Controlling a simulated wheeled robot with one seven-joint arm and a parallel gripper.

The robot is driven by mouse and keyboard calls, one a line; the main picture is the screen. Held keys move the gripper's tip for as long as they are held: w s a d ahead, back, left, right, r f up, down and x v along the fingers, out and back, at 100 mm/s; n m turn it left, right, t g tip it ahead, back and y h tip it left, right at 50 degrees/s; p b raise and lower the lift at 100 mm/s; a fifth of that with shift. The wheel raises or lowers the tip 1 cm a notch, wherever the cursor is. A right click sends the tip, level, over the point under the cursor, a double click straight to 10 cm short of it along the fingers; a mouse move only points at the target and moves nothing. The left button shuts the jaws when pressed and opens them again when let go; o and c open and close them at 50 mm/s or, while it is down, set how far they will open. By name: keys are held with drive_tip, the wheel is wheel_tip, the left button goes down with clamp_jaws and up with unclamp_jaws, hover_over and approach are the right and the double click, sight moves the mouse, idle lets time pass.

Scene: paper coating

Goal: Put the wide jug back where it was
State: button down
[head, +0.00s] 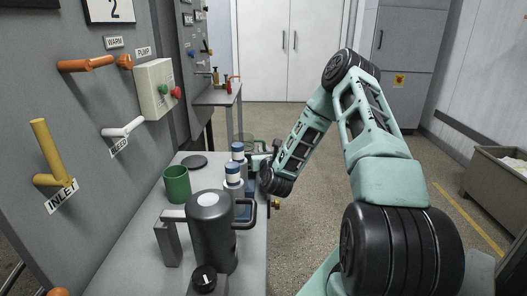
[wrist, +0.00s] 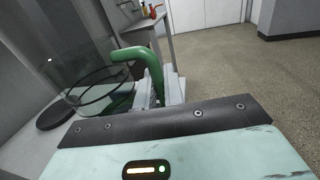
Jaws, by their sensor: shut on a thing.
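The wide jug is clear glass with a green handle (wrist: 128,58). In the wrist view its round glass body (wrist: 97,88) is at left, partly hidden by my gripper's housing. My gripper (wrist: 156,92) is shut on the green handle. In the head view my gripper (head: 260,150) is at the far end of the bench, and the jug (head: 241,138) shows only in part behind the bottles. A flat dark disc (head: 194,161) lies on the bench. I cannot tell whether the jug touches the bench.
The grey bench (head: 133,249) carries a green cup (head: 177,184), two blue-and-white capped bottles (head: 233,174) and a large dark kettle-like vessel (head: 212,232). The wall panel with levers borders it at left. A side table (head: 214,97) stands beyond. Open floor lies right.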

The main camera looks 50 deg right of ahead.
drive_tip(key=c, duration=1.5)
unclamp_jaws()
drive_tip(key=shift+f, duration=0.1)
drive_tip(key=shift+r, duration=0.2)
drive_tip(key=b+v, duration=0.1)
drive_tip(key=v, duration=1.1)
